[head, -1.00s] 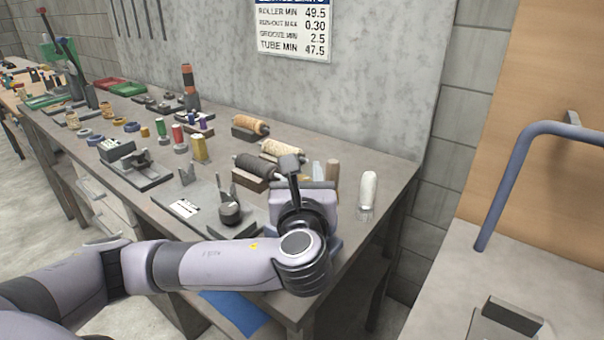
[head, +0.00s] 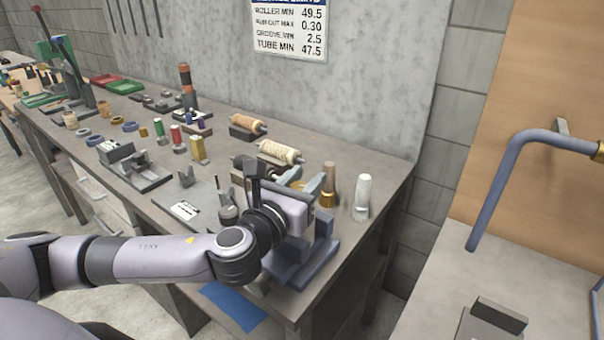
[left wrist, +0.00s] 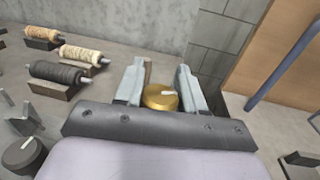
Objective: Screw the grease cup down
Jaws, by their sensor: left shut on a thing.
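In the head view only a sliver of brass shows between the fingers, and what lies under the cup is hidden. My right gripper is not in view.
A blue-grey bracket (head: 302,262) stands at the bench's near right corner, beside my wrist. Wound rollers (head: 280,152) lie behind.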

